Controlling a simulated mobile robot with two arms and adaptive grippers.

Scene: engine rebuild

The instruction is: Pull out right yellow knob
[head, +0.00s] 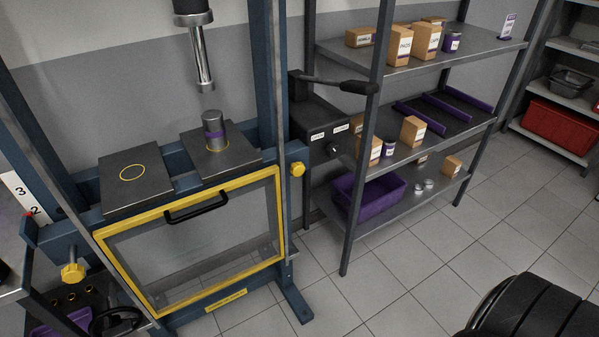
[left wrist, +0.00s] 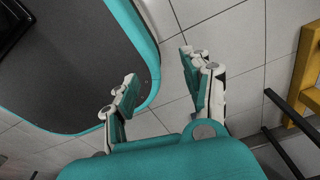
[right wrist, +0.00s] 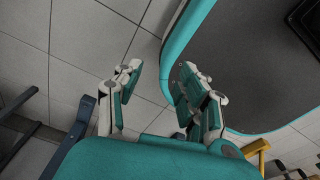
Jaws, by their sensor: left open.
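The right yellow knob (head: 297,169) sits on the right post of the blue press frame, at the upper right corner of the yellow-edged guard. A second yellow knob (head: 72,272) is on the frame's left side. The guard (head: 190,243) is a clear panel with a black handle (head: 196,208); it stands upright across the press front. My left gripper (left wrist: 158,78) is open and empty in the left wrist view. My right gripper (right wrist: 158,76) is open and empty in the right wrist view. Neither gripper shows in the head view, so both are away from the knob.
A purple-banded cylinder (head: 214,132) stands on the right press plate (head: 239,157), under the ram (head: 201,62). A grey lever (head: 331,82) juts out right of the frame. A shelf rack (head: 346,225) with boxes stands close on the right.

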